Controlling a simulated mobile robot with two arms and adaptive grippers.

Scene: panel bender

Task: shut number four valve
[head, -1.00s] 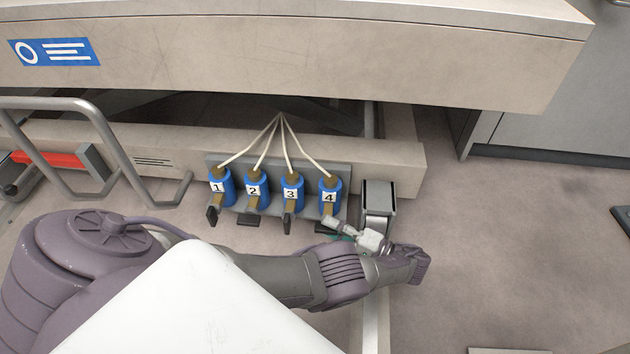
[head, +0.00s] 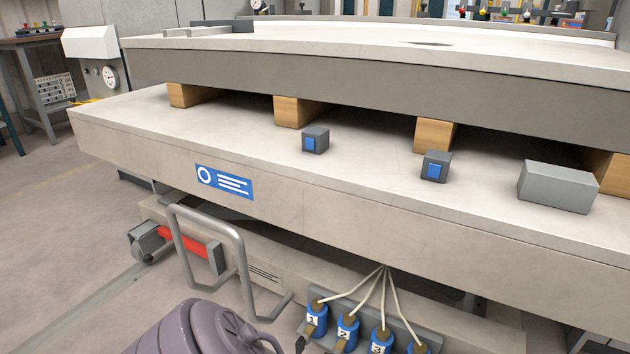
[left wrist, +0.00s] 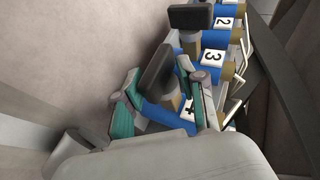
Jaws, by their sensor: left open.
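The number four valve has a blue body (left wrist: 155,113) and a white label with a 4 (left wrist: 190,107) in the left wrist view. Its black lever handle (left wrist: 158,66) stands out on a brass stem. My left gripper (left wrist: 157,88) is open, with a teal-padded finger on either side of the stem and handle. I cannot tell whether the fingers touch them. In the head view only the top of the number four valve (head: 419,348) shows at the bottom edge. My left gripper is below that picture, and my right gripper is in neither view.
Valves 1 (head: 316,320), 2 (head: 347,329) and 3 (head: 381,340) stand beside valve four, with pale hoses rising from them. The number three valve's handle (left wrist: 192,18) is close by in the wrist view. The machine bed (head: 400,215) overhangs the valves. A grey rail (head: 240,275) stands left.

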